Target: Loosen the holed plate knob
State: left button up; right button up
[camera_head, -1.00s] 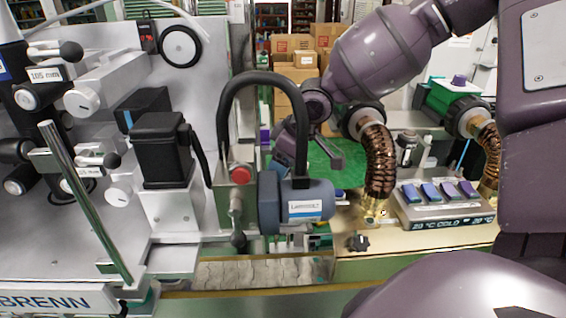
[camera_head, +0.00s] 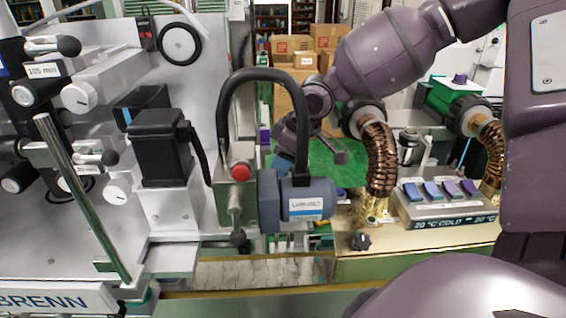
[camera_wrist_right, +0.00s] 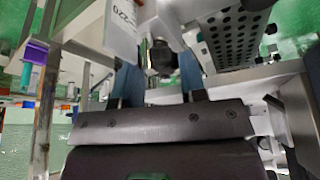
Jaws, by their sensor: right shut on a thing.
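In the right wrist view the holed plate (camera_wrist_right: 232,32) is a grey metal plate with rows of round holes, at the upper right. A small dark knob (camera_wrist_right: 161,58) sits left of it, between the blue fingers of my right gripper (camera_wrist_right: 159,72), which is shut on it. In the head view my right gripper (camera_head: 283,150) reaches down behind the black curved hose and is partly hidden. The knob and the holed plate cannot be made out in the head view. My left gripper is not in view.
A grey-blue motor (camera_head: 305,202) and the black hose (camera_head: 224,100) stand in front of my right gripper. Copper corrugated hoses (camera_head: 380,160) and a control box with several blue and purple switches (camera_head: 440,206) are on the right. The machine's metal panel (camera_head: 60,220) fills the left.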

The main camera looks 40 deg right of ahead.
jog(key=n+b, duration=0.1)
jog(key=b, duration=0.1)
jog(key=n+y+b, duration=0.1)
jog(key=n+b, duration=0.1)
jog(key=n+g+b, duration=0.1)
jog(key=n+b, duration=0.1)
jog(key=shift+w+f+y, duration=0.15)
jog(key=shift+f+y, duration=0.15)
jog(key=shift+f, duration=0.05)
jog(key=shift+n+b, duration=0.4)
jog(key=shift+b, duration=0.2)
jog(key=shift+r+n+g+b, duration=0.15)
jog(key=shift+n+g+b, duration=0.25)
jog(key=shift+n+b, duration=0.15)
jog(key=shift+d+r+n+b, duration=0.1)
jog(key=shift+r+n+b, duration=0.05)
jog(key=shift+n+b, duration=0.3)
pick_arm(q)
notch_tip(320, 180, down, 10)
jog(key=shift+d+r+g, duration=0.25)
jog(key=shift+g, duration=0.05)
pick_arm(e)
jog(key=shift+y, duration=0.3)
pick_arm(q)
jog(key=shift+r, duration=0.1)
pick_arm(e)
jog(key=shift+r, duration=0.15)
